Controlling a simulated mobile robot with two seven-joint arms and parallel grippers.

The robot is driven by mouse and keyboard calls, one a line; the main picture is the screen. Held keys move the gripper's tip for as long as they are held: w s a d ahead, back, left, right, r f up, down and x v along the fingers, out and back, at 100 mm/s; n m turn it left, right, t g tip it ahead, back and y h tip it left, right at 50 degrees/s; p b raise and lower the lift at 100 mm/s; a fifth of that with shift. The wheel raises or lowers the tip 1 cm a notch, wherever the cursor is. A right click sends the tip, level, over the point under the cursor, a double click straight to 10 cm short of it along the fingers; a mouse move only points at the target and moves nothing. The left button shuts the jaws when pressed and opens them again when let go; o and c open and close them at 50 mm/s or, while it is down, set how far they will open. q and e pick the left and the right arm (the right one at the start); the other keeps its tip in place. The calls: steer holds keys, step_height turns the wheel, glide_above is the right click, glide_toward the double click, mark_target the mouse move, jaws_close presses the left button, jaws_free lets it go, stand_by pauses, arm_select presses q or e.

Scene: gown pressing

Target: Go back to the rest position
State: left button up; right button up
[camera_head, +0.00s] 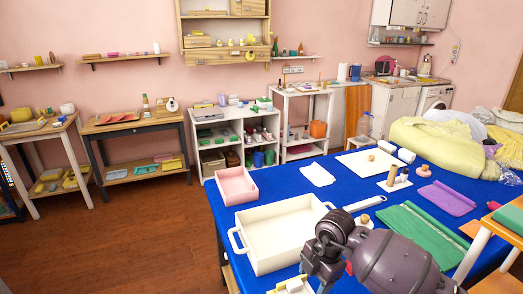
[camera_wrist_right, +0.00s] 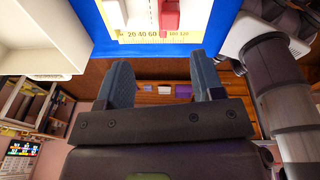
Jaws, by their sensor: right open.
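My right arm reaches in from the bottom right of the head view, over the front of the blue table (camera_head: 345,190). In the right wrist view my right gripper (camera_wrist_right: 165,78) is open, with its two blue-grey fingers apart and nothing between them. Beyond the fingertips is a white device with a yellow number scale (camera_wrist_right: 150,36) and a red part (camera_wrist_right: 170,14). The gripper is apart from it as far as I can tell. Part of this device shows at the bottom of the head view beside my wrist. My left gripper is not in view.
A large cream tray (camera_head: 243,240) and a pink tray (camera_head: 236,185) are on the table's left side. Green cloth (camera_head: 410,237), purple cloth (camera_head: 446,198) and several small items lie to the right. A wooden stand (camera_head: 490,245) is at the right edge. Brown floor (camera_head: 140,225) is open at left.

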steer(key=w+a+r+n+t+y, duration=0.1)
steer(key=a+r+n+y, duration=0.6)
steer(key=a+r+y, duration=0.4)
step_height(320, 180, up, 8)
steer(key=w+d+m+t+y, duration=0.1)
steer(key=w+m+t+y, duration=0.1)
steer(key=m+t+y, duration=0.6)
steer(key=s+d+f+m+t+h, duration=0.3)
steer(key=d+f+m+t+h, duration=0.5)
steer(key=d+f+m+h, duration=0.8)
steer(key=s+d+f+m+g+h, duration=0.2)
steer(key=s+d+f, duration=0.1)
steer(key=s+f, duration=0.4)
steer(key=s+d+f+m+g+h, duration=0.3)
steer(key=s+f, duration=0.4)
steer(key=s, duration=0.6)
steer(key=shift+d+f+m, duration=0.15)
steer(key=shift+d+m, duration=0.15)
steer(key=shift+d, duration=0.25)
